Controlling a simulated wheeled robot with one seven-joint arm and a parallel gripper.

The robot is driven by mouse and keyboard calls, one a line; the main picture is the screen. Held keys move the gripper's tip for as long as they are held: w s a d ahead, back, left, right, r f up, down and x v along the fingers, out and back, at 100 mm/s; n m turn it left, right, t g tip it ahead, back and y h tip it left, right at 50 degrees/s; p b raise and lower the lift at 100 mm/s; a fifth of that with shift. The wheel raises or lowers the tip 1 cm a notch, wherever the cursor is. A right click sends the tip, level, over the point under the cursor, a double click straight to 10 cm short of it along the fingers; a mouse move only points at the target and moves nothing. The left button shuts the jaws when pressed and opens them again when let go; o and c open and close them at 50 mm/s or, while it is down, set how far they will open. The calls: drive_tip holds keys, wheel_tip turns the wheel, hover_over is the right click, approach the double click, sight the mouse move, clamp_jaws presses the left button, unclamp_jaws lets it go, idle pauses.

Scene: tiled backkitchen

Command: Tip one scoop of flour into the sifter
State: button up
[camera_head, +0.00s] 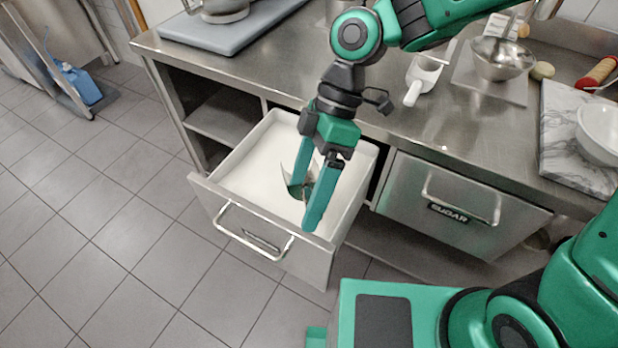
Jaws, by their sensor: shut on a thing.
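My gripper (306,205) points down over the open flour drawer (232,192) and is shut on a metal scoop (302,162). The scoop is partly hidden by the fingers, and I cannot tell whether it carries flour. White flour (258,165) fills the drawer's bin. A round metal vessel (224,12) stands on a grey board at the top left, cut off by the picture edge; it may be the sifter, but I cannot tell for sure.
On the steel counter (285,70) lie a white scoop (424,75) and, to its right, a metal bowl (502,60) on a tray. A marble board (563,125) with a white bowl (601,130) is at the right. The sugar drawer (465,212) is shut.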

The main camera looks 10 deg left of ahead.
sight(310, 188)
drive_tip(key=shift+w+f, duration=0.2)
drive_tip(key=shift+f, duration=1.85)
drive_tip(key=shift+w+a+f, duration=0.1)
drive_tip(key=shift+w+f, duration=0.1)
drive_tip(key=shift+f, duration=0.35)
drive_tip(key=shift+w+a+f, duration=0.1)
drive_tip(key=shift+w+f, duration=0.05)
drive_tip(key=shift+f, duration=0.35)
drive_tip(key=shift+f, duration=0.2)
drive_tip(key=shift+w, duration=0.2)
drive_tip(key=shift+w+a+r, duration=0.1)
drive_tip(key=shift+w+a, duration=0.05)
drive_tip(key=shift+w, duration=0.25)
drive_tip(key=shift+w, duration=0.1)
drive_tip(key=shift+o, duration=0.2)
drive_tip(key=shift+w+a+f, duration=0.15)
drive_tip(key=shift+w+f, duration=0.05)
drive_tip(key=shift+w, duration=0.25)
drive_tip(key=shift+w+a, duration=0.1)
drive_tip(key=shift+w, duration=0.05)
